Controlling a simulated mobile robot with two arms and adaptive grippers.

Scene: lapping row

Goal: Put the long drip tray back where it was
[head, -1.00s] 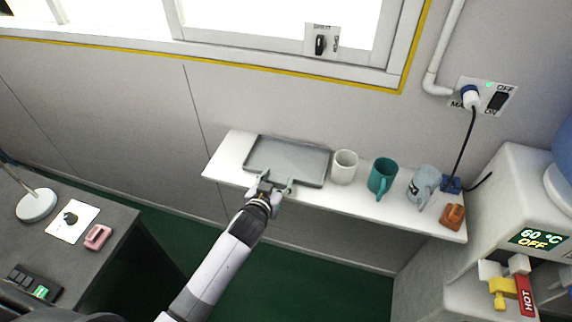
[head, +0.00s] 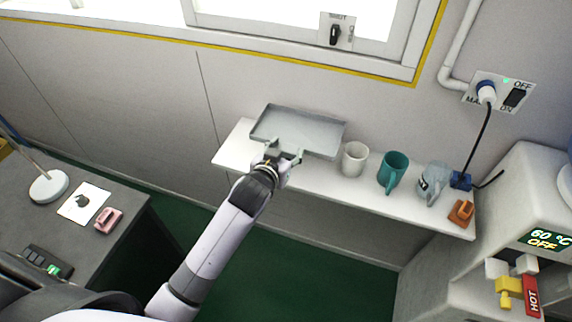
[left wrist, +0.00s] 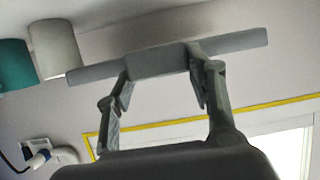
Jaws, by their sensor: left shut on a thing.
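The long drip tray (head: 312,133) is a shallow grey rectangular tray. It is held over the left part of the white shelf (head: 232,152) and looks raised above it. My left gripper (head: 283,156) is shut on the tray's near long wall, around its middle. In the left wrist view the tray (left wrist: 85,74) shows edge-on as a grey bar, with the two fingers of the gripper (left wrist: 163,62) at its wall. The tray's underside is hidden in the head view. My right gripper is in neither view.
A white cup (head: 354,160) stands close right of the tray. A teal mug (head: 392,170), a grey-blue jug (head: 432,182) and an orange-brown item (head: 461,213) follow along the shelf. The wall and window (head: 290,25) are behind. A dark desk (head: 130,222) stands at left.

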